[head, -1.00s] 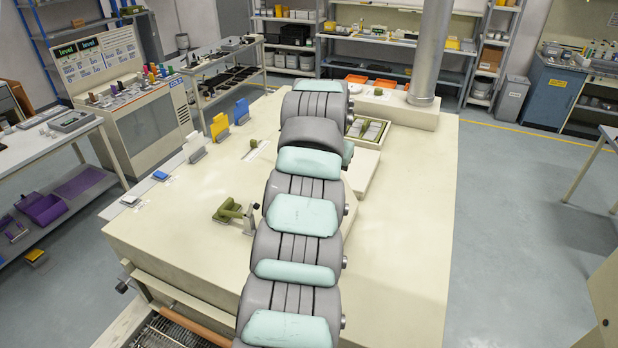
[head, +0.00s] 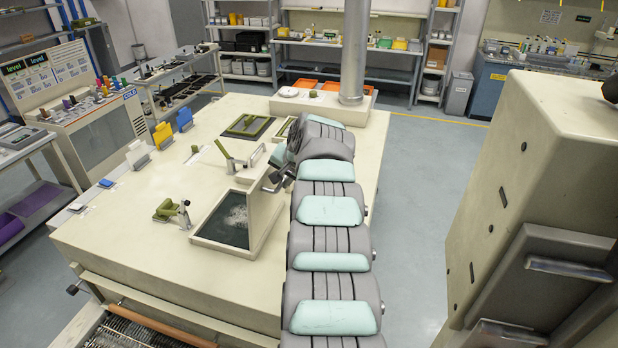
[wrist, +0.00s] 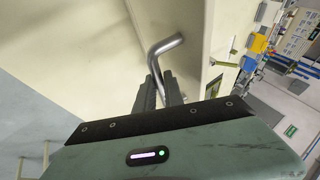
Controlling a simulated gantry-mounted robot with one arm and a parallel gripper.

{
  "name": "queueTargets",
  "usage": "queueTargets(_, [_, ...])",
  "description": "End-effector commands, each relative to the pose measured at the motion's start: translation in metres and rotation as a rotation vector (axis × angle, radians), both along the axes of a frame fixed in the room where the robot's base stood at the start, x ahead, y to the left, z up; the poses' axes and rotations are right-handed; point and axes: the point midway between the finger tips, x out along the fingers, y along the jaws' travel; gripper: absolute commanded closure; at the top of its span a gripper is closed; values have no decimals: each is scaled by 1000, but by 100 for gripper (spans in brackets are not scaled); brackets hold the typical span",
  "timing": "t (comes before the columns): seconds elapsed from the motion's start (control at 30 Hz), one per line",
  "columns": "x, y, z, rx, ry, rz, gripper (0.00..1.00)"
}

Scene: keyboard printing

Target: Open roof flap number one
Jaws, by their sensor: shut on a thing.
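A cream roof flap (head: 266,212) stands raised, roughly upright, along the right side of a dark rectangular opening (head: 220,222) in the cream machine top. Pale, cloudy material shows inside the opening. My gripper (head: 275,180) is at the flap's upper far part, partly hidden by my arm in the head view. In the wrist view my gripper (wrist: 158,90) is shut on a bent metal handle (wrist: 164,48), beside a large cream surface. The handle's lower end is hidden between the fingers. I see no number on the flap.
An olive-green clamp (head: 170,210) sits left of the opening, and a green lever (head: 228,158) stands behind it. Yellow (head: 163,134) and blue (head: 183,119) upright pieces stand at the left rear. A tall cream cabinet (head: 535,170) is at the right.

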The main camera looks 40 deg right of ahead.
Motion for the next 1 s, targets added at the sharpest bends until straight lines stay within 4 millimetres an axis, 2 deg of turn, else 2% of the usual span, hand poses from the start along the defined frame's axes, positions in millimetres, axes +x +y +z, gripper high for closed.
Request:
queueTargets(0.13, [8, 9, 4, 7, -15, 13, 100])
queueTargets(0.47, [9, 10, 5, 7, -18, 14, 100])
queueTargets(0.5, [9, 10, 5, 7, -18, 14, 86])
queueTargets(0.73, [8, 8, 3, 8, -16, 12, 67])
queueTargets(1.0, [7, 8, 3, 6, -15, 11, 66])
